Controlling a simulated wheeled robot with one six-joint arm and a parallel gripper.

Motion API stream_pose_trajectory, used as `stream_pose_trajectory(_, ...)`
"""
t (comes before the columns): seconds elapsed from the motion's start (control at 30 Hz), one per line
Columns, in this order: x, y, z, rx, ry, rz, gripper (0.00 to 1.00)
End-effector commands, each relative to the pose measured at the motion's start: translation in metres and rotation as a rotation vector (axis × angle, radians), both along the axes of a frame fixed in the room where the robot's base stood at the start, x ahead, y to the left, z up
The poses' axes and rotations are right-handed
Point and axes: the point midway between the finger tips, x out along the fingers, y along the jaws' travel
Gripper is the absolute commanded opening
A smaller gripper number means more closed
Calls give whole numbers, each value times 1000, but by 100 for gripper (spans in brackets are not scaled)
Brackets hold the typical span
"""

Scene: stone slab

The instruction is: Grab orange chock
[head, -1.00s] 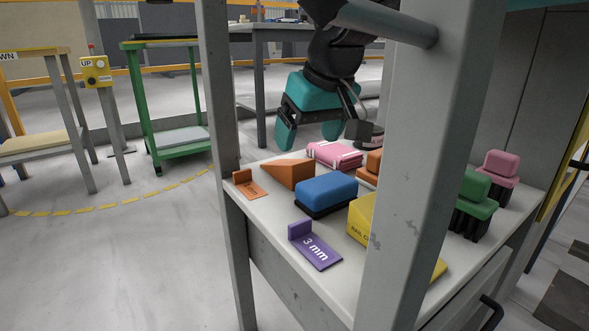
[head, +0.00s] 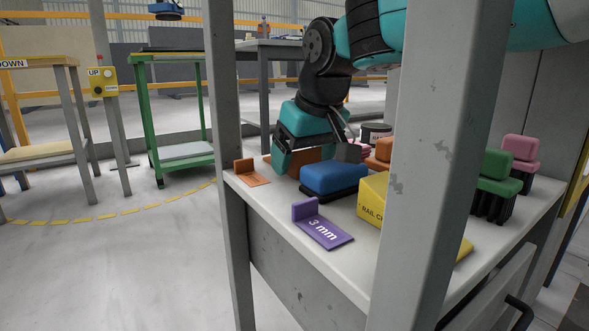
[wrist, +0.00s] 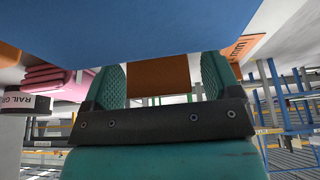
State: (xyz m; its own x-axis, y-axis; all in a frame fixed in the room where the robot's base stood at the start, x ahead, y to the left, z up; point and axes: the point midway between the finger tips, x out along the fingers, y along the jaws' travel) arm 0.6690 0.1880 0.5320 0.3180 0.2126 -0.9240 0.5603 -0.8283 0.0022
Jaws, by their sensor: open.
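The orange chock (head: 309,153) is a wedge on the shelf top, behind the blue block (head: 333,178). My gripper (head: 312,157) is down at the chock with its teal fingers apart, and it hides part of the chock. The blue block (wrist: 150,28) fills the top of the wrist view, very close.
A small orange gauge (head: 251,172) lies left of the chock and a purple "3 mm" gauge (head: 320,227) in front. A yellow block (head: 371,199) stands right of the blue one. A grey post (head: 440,165) blocks part of the shelf (head: 290,258). Pink blocks (wrist: 48,80) show in the wrist view.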

Motion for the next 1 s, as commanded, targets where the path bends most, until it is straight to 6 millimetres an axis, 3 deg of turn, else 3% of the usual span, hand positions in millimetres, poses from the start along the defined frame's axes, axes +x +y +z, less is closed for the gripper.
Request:
stream_pose_trajectory(0.07,0,0,1,0,0,0,83)
stream_pose_trajectory(0.3,0,0,1,0,0,0,28)
stream_pose_trajectory(0.67,0,0,4,1,-1,-1,27)
stream_pose_trajectory(1.0,0,-1,37,1,0,-2,27)
